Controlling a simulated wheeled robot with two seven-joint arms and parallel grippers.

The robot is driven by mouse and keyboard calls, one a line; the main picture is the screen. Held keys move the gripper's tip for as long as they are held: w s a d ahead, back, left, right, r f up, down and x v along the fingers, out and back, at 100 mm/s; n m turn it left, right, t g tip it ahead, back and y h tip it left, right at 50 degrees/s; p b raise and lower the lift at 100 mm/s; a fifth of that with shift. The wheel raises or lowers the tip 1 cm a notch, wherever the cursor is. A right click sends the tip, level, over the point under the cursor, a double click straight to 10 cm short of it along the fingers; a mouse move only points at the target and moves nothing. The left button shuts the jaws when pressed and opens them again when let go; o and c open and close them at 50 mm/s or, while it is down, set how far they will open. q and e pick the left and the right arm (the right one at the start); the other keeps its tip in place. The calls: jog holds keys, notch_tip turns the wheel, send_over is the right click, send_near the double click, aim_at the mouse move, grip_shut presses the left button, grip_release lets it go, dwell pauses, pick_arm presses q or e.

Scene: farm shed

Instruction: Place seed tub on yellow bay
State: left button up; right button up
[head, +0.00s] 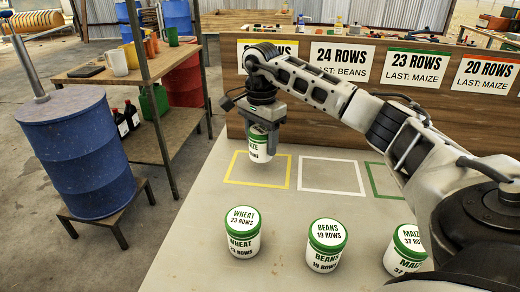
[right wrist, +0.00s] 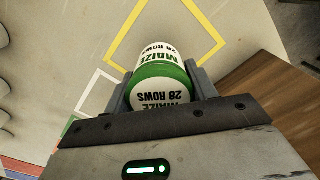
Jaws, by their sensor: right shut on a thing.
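My right gripper (head: 260,122) is shut on a white seed tub (head: 259,149) with a green lid, held upright above the table. In the right wrist view the tub (right wrist: 164,75) reads "MAIZE 28 ROWS" and sits between the two fingers (right wrist: 162,88). The yellow bay (head: 233,183) is an outlined square on the table top. In the head view the held tub overlaps the bay's far edge. The exact height of the tub above the table cannot be told. The yellow outline also shows in the right wrist view (right wrist: 127,31). My left gripper is not in view.
Tubs of wheat (head: 243,244), beans (head: 323,258) and maize (head: 403,262) stand along the table's front. A white bay (head: 330,191) and a green bay (head: 372,180) lie right of the yellow one. A board with row signs (head: 342,56) rises behind.

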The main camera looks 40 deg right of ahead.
aim_at(260, 151)
jog(key=shift+w+f, duration=0.2)
jog(key=shift+f, duration=1.55)
jog(key=shift+f, duration=0.1)
jog(key=o, duration=1.1)
jog(key=shift+c, duration=0.2)
notch_tip(260, 151, up, 12)
jog(key=shift+r, duration=0.15)
jog(key=shift+p, duration=0.3)
